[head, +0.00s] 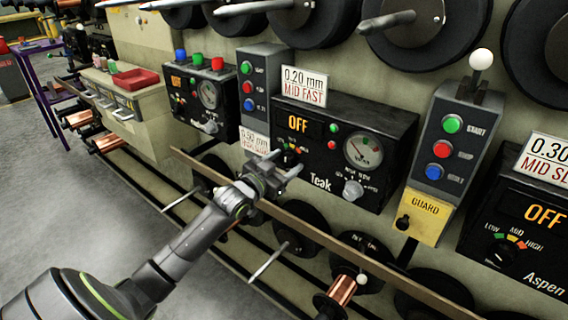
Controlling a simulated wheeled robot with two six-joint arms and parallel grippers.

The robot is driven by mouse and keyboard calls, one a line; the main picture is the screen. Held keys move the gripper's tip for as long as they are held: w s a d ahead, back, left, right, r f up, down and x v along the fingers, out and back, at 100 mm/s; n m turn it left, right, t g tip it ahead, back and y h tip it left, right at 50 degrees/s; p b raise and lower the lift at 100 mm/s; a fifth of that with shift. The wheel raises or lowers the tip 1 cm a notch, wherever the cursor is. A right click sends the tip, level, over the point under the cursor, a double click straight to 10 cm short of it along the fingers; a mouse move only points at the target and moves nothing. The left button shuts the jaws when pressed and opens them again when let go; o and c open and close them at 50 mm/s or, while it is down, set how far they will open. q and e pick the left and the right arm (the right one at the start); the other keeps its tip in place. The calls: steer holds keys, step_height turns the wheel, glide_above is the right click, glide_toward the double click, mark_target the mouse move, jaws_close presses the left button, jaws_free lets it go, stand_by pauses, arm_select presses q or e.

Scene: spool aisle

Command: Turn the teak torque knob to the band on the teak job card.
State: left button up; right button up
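The Teak panel (330,178) is a black box with a lit OFF display. Its small black torque knob (288,159) sits at its left, under a green, orange and red band arc. My gripper partly covers this area, and the knob's pointer is too small to read. The job card (304,86) above the panel reads 0.20 mm, MID FAST. My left gripper (287,172) is just below and left of the knob, its fingers apart and empty; I cannot tell whether a finger touches the knob. My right gripper is out of view.
A silver knob (352,189) and a gauge (363,150) are on the Teak panel's right half. A button box (457,140) with a yellow guard plate (424,214) stands right of it, then the Aspen panel (520,235). A wooden rail (330,238) runs below. Grey floor is clear at left.

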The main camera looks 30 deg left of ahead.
arm_select(q)
steer(key=shift+s, duration=0.2)
steer(key=s, duration=0.1)
steer(key=s+p, duration=0.1)
steer(key=s, duration=0.1)
steer(key=shift+s+a+r, duration=0.1)
steer(key=shift+s+a, duration=0.05)
steer(key=shift+s, duration=0.1)
steer(key=p, duration=0.3)
glide_toward(285, 162)
steer(key=shift+s, duration=3.85)
steer(key=shift+a, duration=0.3)
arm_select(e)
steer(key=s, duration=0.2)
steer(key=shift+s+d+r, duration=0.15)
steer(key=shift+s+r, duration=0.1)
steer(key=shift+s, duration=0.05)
arm_select(q)
steer(key=shift+s, duration=0.1)
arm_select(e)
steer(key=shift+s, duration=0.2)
